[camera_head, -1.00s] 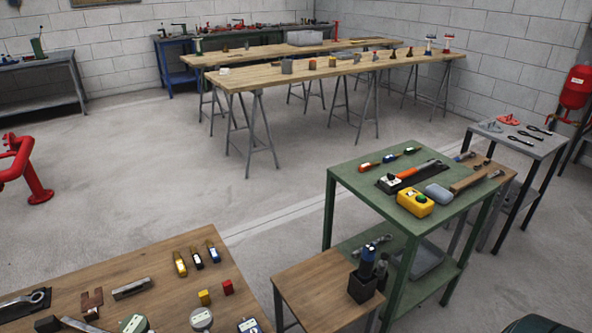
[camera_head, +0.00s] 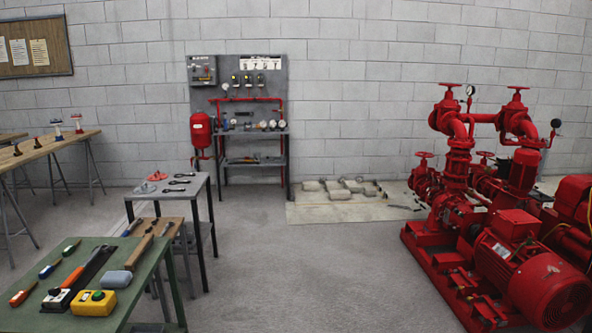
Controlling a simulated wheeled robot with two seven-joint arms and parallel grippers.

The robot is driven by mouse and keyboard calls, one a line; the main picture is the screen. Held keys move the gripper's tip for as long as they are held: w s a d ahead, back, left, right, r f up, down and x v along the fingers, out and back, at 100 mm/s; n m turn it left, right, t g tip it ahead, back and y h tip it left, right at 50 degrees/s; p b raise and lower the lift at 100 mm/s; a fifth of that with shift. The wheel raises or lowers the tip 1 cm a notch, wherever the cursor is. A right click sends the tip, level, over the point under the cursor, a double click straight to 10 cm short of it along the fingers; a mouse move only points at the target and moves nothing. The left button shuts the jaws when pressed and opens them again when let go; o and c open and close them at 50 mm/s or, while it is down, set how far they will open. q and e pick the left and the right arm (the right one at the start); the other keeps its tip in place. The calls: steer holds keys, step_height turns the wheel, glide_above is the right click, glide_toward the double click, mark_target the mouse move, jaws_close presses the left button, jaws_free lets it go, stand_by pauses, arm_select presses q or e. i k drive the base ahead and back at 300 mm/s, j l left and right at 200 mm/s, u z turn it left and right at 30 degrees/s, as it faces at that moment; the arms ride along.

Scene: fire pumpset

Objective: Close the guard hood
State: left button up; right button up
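The red fire pumpset (camera_head: 460,190) stands on the floor at the right, with pipes, valve wheels and a gauge on top. Its large red motor (camera_head: 535,275) lies toward me at the lower right. More red machinery (camera_head: 572,215) is cut by the right edge. I cannot make out the guard hood or tell whether it is open or shut. Neither of my grippers is in view.
A green table (camera_head: 140,290) with tools and a yellow button box (camera_head: 94,303) is at the lower left. A grey table (camera_head: 203,190) stands behind it. A panel rack (camera_head: 240,75) is at the wall. The middle floor (camera_head: 320,270) is clear.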

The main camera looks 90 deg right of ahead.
mark_target(504, 201)
steer(key=k+l+z, duration=0.1)
steer(key=z, duration=1.5)
steer(key=l+z, duration=0.4)
steer(key=i+l+z, duration=0.15)
steer(key=l+z, duration=0.2)
steer(key=i+l+z, duration=0.15)
steer(key=l+z, duration=0.25)
steer(key=i+l+z, duration=0.15)
steer(key=z, duration=0.25)
steer(key=i+l+z, duration=0.2)
steer(key=i+l, duration=0.25)
steer(key=i+l+z, duration=0.2)
steer(key=i+l, duration=0.2)
steer(key=i+l+z, duration=0.2)
steer(key=i, duration=0.4)
steer(key=i+l, duration=0.45)
steer(key=i+j, duration=0.05)
steer(key=i, duration=0.05)
